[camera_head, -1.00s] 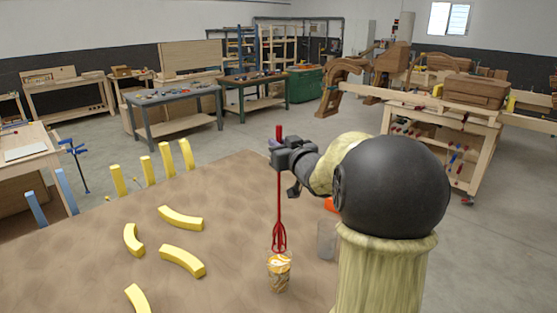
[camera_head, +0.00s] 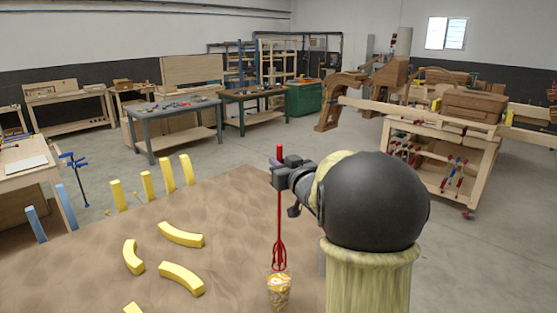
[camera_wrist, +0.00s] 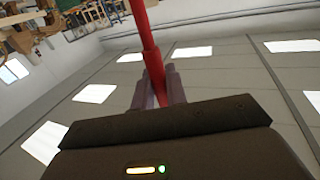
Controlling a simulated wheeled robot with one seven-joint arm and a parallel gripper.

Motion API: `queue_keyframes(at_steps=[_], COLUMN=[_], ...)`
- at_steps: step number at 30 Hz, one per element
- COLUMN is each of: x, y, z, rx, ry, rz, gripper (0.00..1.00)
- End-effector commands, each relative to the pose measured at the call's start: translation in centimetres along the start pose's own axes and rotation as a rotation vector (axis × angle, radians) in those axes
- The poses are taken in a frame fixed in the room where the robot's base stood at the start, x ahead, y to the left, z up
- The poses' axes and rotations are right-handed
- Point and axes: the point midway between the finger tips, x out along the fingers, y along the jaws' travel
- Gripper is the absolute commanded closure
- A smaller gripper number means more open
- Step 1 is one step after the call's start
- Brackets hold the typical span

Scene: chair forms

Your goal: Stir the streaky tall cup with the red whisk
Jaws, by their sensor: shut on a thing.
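The red whisk (camera_head: 280,215) hangs upright, its handle held in my gripper (camera_head: 279,170). Its handle also shows between the fingers in the wrist view (camera_wrist: 146,40). The streaky tall cup (camera_head: 279,293), orange and white, stands on the brown table below it. The whisk's lower end is at the cup's rim in the head view; whether the tip is inside the cup I cannot tell. My gripper is shut on the handle, well above the cup.
Several yellow curved pieces (camera_head: 181,235) lie on the table (camera_head: 225,215) to the left. Yellow and blue upright pieces stand along its far left edge. A grey see-through cup is mostly hidden behind my arm. The table between the curved pieces and the streaky cup is clear.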

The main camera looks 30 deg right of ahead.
Motion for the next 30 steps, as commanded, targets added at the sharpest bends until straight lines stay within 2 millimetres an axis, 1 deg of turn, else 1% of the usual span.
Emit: queue_keyframes(at_steps=[1,6,19,23,30], x=[0.1,0.0,0.0,0.0,0.0], y=[-0.3,-0.4,-0.3,-0.3,-0.2], z=[-0.4,-0.6,-0.5,-0.2,1.2], rx=[-0.001,-0.003,-0.004,-0.004,-0.005], ry=[0.000,0.003,0.004,0.004,0.003], rz=[-0.005,-0.005,-0.004,-0.003,-0.002], gripper=[1.00,1.00,1.00,1.00,1.00])
